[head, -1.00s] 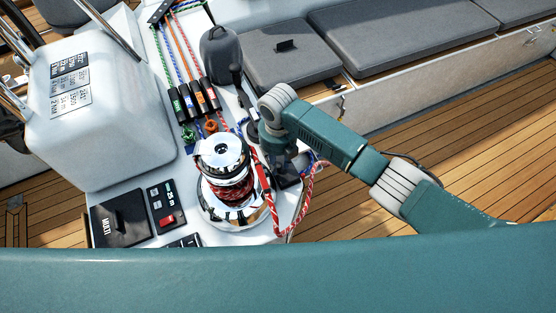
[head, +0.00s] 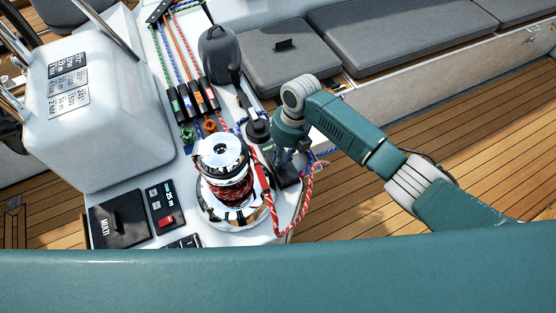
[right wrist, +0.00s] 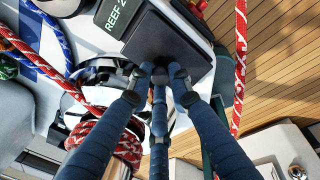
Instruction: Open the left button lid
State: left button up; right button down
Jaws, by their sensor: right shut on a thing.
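A dark button lid (head: 289,179) sits at the right edge of the white console, right of the chrome winch. In the right wrist view it is a black square lid (right wrist: 183,48) beside a label reading "REEF 2". My right gripper (head: 283,160) is above the lid in the head view. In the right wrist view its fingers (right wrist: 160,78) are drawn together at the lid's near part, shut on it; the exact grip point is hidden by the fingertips. I cannot tell whether the lid is tilted. My left gripper is not in view.
The chrome winch (head: 223,160) with red rope stands close left of my right gripper. A red-and-white rope (head: 272,208) loops beside the lid. A black panel marked MULTI (head: 119,219) lies at the lower left. Grey cushions (head: 392,38) and open wooden deck are on the right.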

jog(key=shift+w+d+y+b, duration=0.25)
jog(key=shift+d+y+b, duration=0.1)
jog(key=shift+y+b, duration=0.05)
jog(key=y+b, duration=0.1)
jog(key=b, duration=0.1)
jog(key=d+g+y+b, duration=0.1)
jog(key=b, duration=0.2)
jog(key=shift+w+d+r+y, duration=0.25)
jog(key=shift+w+r+y, duration=0.1)
jog(key=shift+y, duration=0.05)
jog(key=shift+d+r+g+y+b, duration=0.15)
jog(key=shift+g+y+b, duration=0.25)
jog(key=shift+b, duration=0.3)
jog(key=shift+d+r, duration=0.1)
jog(key=shift+r, duration=0.1)
